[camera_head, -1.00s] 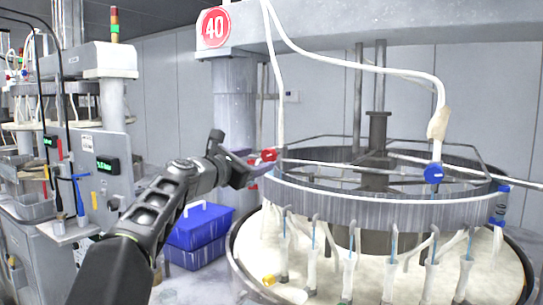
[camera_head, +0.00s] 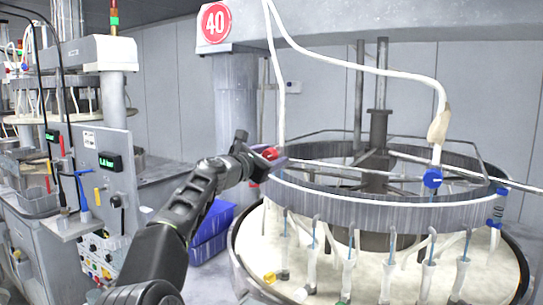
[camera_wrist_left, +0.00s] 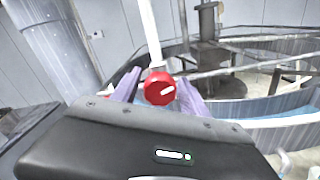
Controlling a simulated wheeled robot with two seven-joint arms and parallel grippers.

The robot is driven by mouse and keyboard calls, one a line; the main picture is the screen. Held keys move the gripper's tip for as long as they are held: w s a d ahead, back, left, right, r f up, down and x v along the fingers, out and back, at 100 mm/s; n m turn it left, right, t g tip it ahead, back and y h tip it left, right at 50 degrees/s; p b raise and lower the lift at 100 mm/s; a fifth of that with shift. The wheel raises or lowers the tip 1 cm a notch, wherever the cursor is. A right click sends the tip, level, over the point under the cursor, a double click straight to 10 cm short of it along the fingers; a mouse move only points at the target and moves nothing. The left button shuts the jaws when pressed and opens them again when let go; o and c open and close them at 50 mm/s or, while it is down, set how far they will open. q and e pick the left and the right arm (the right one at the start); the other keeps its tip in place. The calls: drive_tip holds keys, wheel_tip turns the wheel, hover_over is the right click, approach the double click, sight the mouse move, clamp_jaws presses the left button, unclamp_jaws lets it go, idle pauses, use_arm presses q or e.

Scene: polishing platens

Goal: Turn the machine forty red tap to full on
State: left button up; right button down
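The red tap (camera_head: 270,153) sits at the left rim of the large ring on the machine with the round red 40 sign (camera_head: 215,23). In the left wrist view the red tap (camera_wrist_left: 159,88) is a round red knob with a white mark pointing right and slightly up, below a white hose. My left gripper (camera_head: 268,163) is at the tap. Its purple fingers stand one on each side of the knob, open, with small gaps seeming to show. Whether a finger touches it I cannot tell. My right gripper is not in view.
A blue tap (camera_head: 433,178) hangs on a white hose at the ring's front right. Several nozzles hang under the ring (camera_head: 350,212) above the pale platen. A blue crate (camera_head: 212,230) stands behind my left arm. Another machine with a control panel (camera_head: 105,180) is at left.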

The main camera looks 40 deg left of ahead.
use_arm(q)
clamp_jaws()
idle(0.3)
drive_tip(key=shift+m, duration=0.3)
drive_tip(key=m+b, duration=0.2)
drive_tip(key=m, duration=0.3)
drive_tip(key=shift+f, duration=0.1)
drive_tip(key=m+b, duration=0.1)
drive_tip(key=m, duration=0.4)
drive_tip(key=shift+m, duration=0.3)
drive_tip(key=m+b, duration=0.1)
drive_tip(key=m, duration=0.4)
drive_tip(key=shift+b, duration=0.35)
drive_tip(key=m, duration=0.5)
drive_tip(key=shift+m+b, duration=0.4)
